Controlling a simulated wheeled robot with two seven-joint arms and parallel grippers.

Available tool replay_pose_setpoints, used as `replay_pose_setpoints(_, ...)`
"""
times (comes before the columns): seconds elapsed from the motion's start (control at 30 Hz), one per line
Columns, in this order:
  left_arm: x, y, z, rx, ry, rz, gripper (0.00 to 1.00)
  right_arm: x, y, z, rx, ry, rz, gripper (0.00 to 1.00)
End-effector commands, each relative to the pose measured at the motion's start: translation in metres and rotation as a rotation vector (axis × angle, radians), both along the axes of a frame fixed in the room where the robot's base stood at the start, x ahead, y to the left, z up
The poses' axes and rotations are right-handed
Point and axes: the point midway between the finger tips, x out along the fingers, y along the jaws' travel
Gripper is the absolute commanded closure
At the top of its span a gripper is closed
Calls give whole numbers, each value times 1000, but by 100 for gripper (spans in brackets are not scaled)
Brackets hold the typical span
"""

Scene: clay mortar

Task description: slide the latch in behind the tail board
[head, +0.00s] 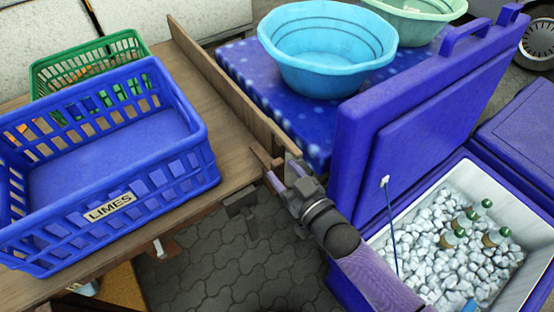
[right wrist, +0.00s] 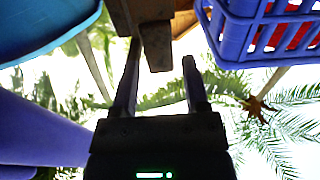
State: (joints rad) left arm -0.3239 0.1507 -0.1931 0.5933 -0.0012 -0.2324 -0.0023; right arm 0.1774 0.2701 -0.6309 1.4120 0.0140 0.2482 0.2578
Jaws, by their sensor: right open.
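The tail board (head: 235,95) is a long upright wooden plank along the right edge of the wooden table. A small reddish-brown wooden piece, which looks like the latch (head: 266,158), is at its near end. My right gripper (head: 279,170) is at this end, jaws open, reaching in from the lower right. In the right wrist view, the end of a brown wooden block (right wrist: 156,45) shows between the tips of the open right gripper (right wrist: 160,58). I cannot tell whether the fingers touch it. My left gripper is not in view.
A blue crate marked LIMES (head: 110,207) and a green basket (head: 140,45) stand on the table (head: 232,172). A light-blue tub (head: 325,75) sits on a blue spotted cloth (head: 240,65) beyond the board. An open blue cooler (head: 365,150) with ice and bottles is right of my arm.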

Motion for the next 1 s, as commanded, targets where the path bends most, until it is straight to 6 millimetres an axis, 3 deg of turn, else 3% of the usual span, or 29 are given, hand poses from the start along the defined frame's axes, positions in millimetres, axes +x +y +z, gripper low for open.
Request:
replay_pose_setpoints(0.2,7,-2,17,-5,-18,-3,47,-37,-27,3,-3,0,1,42)
replay_pose_setpoints(0.33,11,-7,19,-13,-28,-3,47,-50,-36,2,-2,-1,1,42)
replay_pose_setpoints(0.83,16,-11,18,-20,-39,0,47,-53,-40,-4,-8,9,-5,42)
replay_pose_setpoints(0.87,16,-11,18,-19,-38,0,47,-54,-43,-10,-20,28,-17,42)
replay_pose_setpoints(0.93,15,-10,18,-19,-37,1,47,-60,-58,-44,-84,122,-70,42)
replay_pose_setpoints(1.0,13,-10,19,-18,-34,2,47,-78,-84,-99,-189,286,-150,42)
